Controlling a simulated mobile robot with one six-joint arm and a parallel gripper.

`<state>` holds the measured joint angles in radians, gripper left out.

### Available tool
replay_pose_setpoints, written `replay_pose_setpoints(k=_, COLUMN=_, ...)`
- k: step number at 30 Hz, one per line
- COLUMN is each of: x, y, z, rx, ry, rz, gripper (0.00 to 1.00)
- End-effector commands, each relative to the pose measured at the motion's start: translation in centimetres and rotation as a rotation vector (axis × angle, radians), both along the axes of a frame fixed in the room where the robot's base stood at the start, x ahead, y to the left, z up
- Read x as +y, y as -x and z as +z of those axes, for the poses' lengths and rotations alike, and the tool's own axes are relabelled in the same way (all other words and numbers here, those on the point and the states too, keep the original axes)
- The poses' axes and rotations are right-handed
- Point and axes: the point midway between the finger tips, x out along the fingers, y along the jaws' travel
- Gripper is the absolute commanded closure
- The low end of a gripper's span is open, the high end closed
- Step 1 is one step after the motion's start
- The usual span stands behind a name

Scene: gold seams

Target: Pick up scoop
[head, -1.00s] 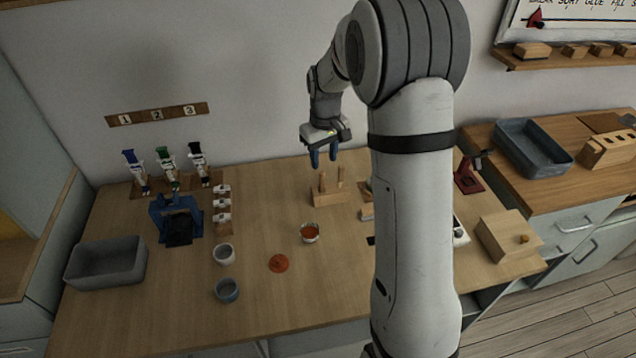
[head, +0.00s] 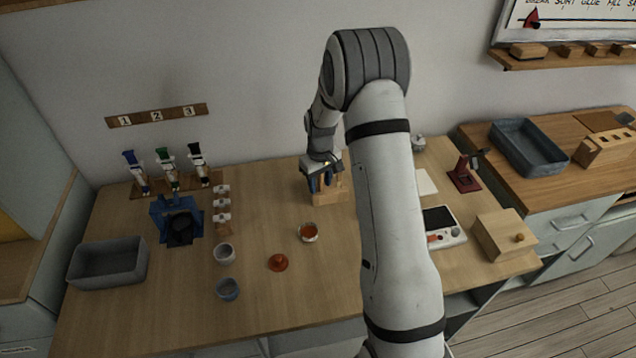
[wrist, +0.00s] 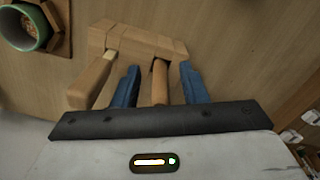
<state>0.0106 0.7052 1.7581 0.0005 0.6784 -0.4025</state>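A wooden holder block (head: 328,197) stands near the back of the table, with upright wooden handles in it. In the wrist view, the block (wrist: 135,42) carries one handle (wrist: 160,83) between my fingers and another handle (wrist: 90,82) to the left. My gripper (wrist: 159,86) is open around the first handle, with a gap on both sides. In the head view my gripper (head: 321,182) is low at the block. No scoop head shows, so I cannot tell which handle is the scoop's.
A jar of red-orange contents (head: 308,232) and a red-orange lid (head: 278,262) stand in front. Two cups, a grey bin (head: 108,262) and a blue stand (head: 177,220) are left. A scale (head: 441,228) and wooden box (head: 504,235) are right. A green-lined cup (wrist: 28,28) is near the block.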

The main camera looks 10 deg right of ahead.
Motion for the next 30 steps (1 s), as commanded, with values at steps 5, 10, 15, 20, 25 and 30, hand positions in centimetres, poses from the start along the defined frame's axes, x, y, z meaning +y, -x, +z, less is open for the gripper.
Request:
replay_pose_setpoints(k=5, x=0.00, y=0.00, z=-0.08, rx=0.000, ry=0.000, rz=0.000, gripper=0.61)
replay_pose_setpoints(k=10, x=0.00, y=0.00, z=-0.07, rx=0.000, ry=0.000, rz=0.000, gripper=0.73)
replay_pose_setpoints(k=15, x=0.01, y=0.00, z=-0.06, rx=0.000, ry=0.000, rz=0.000, gripper=0.86)
replay_pose_setpoints(k=20, x=0.01, y=0.00, z=-0.05, rx=0.000, ry=0.000, rz=0.000, gripper=1.00)
replay_pose_setpoints(k=25, x=0.01, y=0.00, z=-0.05, rx=0.000, ry=0.000, rz=0.000, gripper=1.00)
replay_pose_setpoints(k=30, x=0.01, y=-0.01, z=0.02, rx=-0.001, ry=0.000, rz=0.000, gripper=1.00)
